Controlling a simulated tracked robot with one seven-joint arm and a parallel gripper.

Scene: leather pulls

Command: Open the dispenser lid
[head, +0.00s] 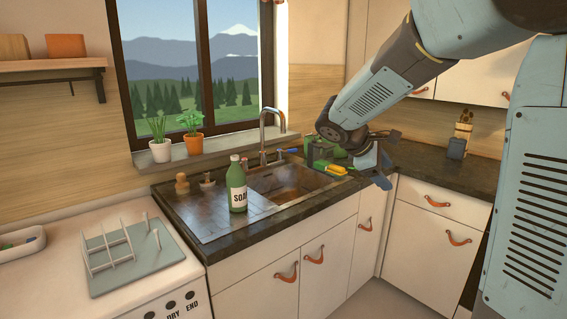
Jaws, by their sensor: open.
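My gripper (377,158) hangs at the end of my arm over the right end of the sink counter, with its jaws open. No held thing shows between them. A green object (320,150) stands just left of it, behind the sink's right end, partly covered by my wrist. I cannot tell whether it is the dispenser, and no lid can be made out on it. A green bottle labelled "SOA..." (238,188) stands upright on the drainboard, left of the sink basin and well apart from my gripper.
A yellow-handled item (332,169) lies at the sink's right edge. The tap (264,135) rises behind the basin (285,183). Two potted plants stand on the windowsill. A dish rack (110,250) sits at the lower left. Cabinets with leather pulls (286,273) line the front.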

